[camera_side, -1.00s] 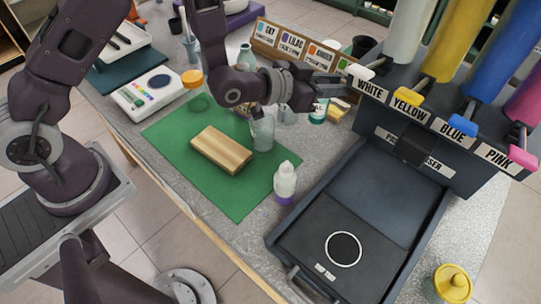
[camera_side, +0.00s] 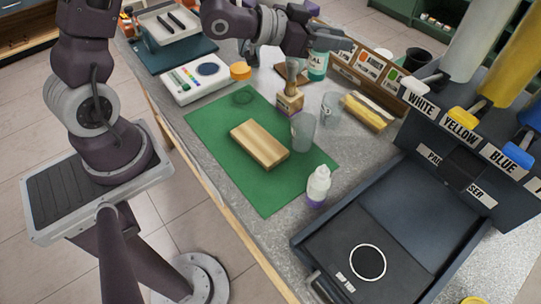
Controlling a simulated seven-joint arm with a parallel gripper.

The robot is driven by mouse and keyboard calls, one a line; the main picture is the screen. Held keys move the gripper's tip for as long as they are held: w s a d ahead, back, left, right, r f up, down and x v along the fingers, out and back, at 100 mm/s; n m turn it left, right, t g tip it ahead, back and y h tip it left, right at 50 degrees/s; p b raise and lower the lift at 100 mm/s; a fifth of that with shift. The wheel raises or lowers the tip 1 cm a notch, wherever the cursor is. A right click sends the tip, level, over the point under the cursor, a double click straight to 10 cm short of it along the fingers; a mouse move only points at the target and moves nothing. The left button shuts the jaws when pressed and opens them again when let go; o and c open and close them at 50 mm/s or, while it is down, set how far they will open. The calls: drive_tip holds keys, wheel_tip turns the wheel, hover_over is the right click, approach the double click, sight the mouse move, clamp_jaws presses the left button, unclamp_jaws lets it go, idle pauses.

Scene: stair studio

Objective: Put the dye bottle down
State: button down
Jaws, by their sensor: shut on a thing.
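The dye bottle (camera_side: 317,66) is teal with a white label whose visible letters end in "AL". My gripper (camera_side: 328,40) is shut on its upper part, which the fingers hide. The bottle looks upright, behind the wooden stamp and at the left end of the row of colour cards. I cannot tell whether its base touches the table or hangs just above it.
A wooden stamp (camera_side: 290,97), a clear cup (camera_side: 303,131), a wooden block (camera_side: 259,144) and a white squeeze bottle (camera_side: 318,186) stand on or near the green mat (camera_side: 225,118). The colour-card rack (camera_side: 343,72) is close to the bottle's right. A yellow sponge (camera_side: 366,111) lies farther right.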

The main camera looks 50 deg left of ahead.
drive_tip(key=s+d+f+m+g+h, duration=0.55)
drive_tip(key=s+d+m+h, duration=0.2)
drive_tip(key=s+d, duration=0.25)
drive_tip(key=s+d+f+m+g+h, duration=0.1)
drive_tip(key=s+d+m+g+h, duration=0.15)
drive_tip(key=s+m+g, duration=0.8)
drive_tip(key=s+f+n, duration=0.1)
drive_tip(key=f, duration=0.2)
drive_tip(key=s+f+n+t, duration=0.1)
drive_tip(key=f, duration=0.3)
drive_tip(key=s+f+n, duration=0.1)
drive_tip(key=f, duration=0.2)
drive_tip(key=shift+a+f, duration=0.1)
drive_tip(key=shift+f, duration=0.15)
drive_tip(key=shift+f+n+y, duration=0.15)
drive_tip(key=shift+n+y, duration=0.15)
drive_tip(key=c, duration=1.2)
unclamp_jaws()
